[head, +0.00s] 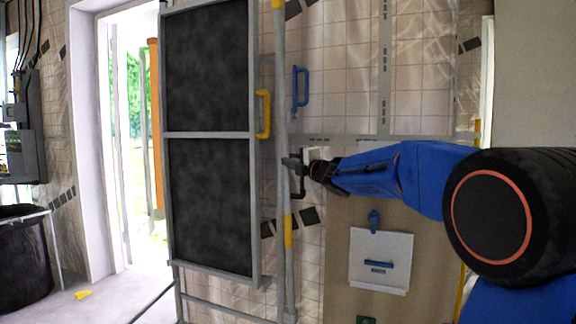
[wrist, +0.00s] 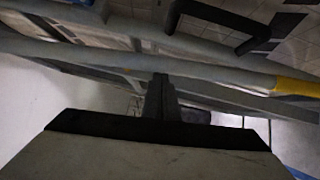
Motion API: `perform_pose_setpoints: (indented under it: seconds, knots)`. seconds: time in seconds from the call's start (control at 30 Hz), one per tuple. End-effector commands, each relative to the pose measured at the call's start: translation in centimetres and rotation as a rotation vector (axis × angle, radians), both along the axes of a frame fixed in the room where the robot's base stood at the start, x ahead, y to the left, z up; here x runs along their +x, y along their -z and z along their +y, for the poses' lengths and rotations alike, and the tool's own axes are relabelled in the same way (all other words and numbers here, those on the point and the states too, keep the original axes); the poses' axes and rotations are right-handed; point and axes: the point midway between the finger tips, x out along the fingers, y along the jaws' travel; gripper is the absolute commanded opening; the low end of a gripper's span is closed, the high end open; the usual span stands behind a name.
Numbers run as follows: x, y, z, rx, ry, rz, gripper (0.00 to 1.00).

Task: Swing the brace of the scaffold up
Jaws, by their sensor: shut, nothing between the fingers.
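The scaffold (head: 209,134) is a tall grey metal frame with two dark panels. A yellow handle (head: 264,114) sits on its right side. A long grey pole with yellow bands (head: 281,85), which may be the brace, stands nearly upright just right of the frame. In the wrist view a grey pole with a yellow band (wrist: 220,70) runs across the picture beyond the fingers. My gripper (head: 292,162) is shut and empty, at the pole about mid-height; I cannot tell whether it touches. The closed fingers also show in the wrist view (wrist: 160,95). A dark bent lever (head: 299,190) hangs just below the gripper.
A blue handle (head: 301,86) is on the tiled wall behind. A white panel with a blue handle (head: 380,260) is low on the right. An open doorway (head: 125,140) and a black bin (head: 22,258) are to the left.

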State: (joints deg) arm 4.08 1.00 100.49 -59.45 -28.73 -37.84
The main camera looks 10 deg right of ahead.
Motion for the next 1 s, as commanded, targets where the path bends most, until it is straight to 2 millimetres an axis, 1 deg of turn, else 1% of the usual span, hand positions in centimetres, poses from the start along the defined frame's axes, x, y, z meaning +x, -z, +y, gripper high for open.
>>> perform_pose_setpoints:
  seconds: [0.33, 0.43, 0.6, 0.7, 0.8, 1.0]
  knots:
    - [0.2, 0.0, -0.1, 0.0, 0.0, 0.0, 0.0]
    - [1.0, -0.1, -0.7, 0.001, 0.001, 0.0, 0.0]
    - [3.2, -0.5, -2.3, 0.0, 0.002, 0.001, 0.0]
    - [4.0, -0.7, -2.8, 0.0, 0.001, 0.0, 0.0]
    - [4.3, -0.7, -3.1, 0.0, 0.0, 0.001, 0.0]
    - [4.3, -0.7, -3.1, 0.0, 0.0, 0.0, 0.0]
